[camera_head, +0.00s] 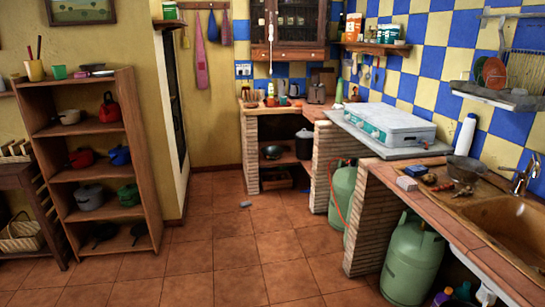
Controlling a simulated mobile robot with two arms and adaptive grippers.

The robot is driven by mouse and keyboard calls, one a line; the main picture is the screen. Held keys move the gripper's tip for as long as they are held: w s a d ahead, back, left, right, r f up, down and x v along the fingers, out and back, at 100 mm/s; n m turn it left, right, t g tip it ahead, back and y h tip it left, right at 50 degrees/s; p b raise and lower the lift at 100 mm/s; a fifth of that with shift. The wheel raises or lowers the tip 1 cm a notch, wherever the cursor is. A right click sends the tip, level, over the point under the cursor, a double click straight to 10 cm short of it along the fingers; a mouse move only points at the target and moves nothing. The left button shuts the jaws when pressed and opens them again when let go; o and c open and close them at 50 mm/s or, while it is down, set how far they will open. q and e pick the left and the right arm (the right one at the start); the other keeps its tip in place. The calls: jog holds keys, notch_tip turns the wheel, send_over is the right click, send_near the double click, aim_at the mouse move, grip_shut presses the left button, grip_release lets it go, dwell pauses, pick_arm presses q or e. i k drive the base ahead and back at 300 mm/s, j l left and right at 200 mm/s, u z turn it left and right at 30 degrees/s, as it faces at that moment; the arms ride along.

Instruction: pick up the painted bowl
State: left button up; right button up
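I cannot pick out a clearly painted bowl in the head view; at this size no bowl shows a pattern. A small dark bowl or dish (92,67) sits on top of the wooden shelf unit at the left. A grey bowl-like vessel (464,168) stands on the right counter near the sink. A dark rounded vessel (272,152) sits on a shelf under the back counter. Neither of my grippers is in view.
The wooden shelf unit (133,110) holds several pots. The brick counter (375,195) runs along the right, with a sink (500,218), a camping stove (390,125) and green gas bottles (412,262) below. The tiled floor (230,265) between is mostly clear, with one small grey object (245,204).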

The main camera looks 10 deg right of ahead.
aim_at(271, 152)
jog(key=i, duration=3.25)
jog(key=j+u, duration=0.05)
jog(key=j, duration=0.05)
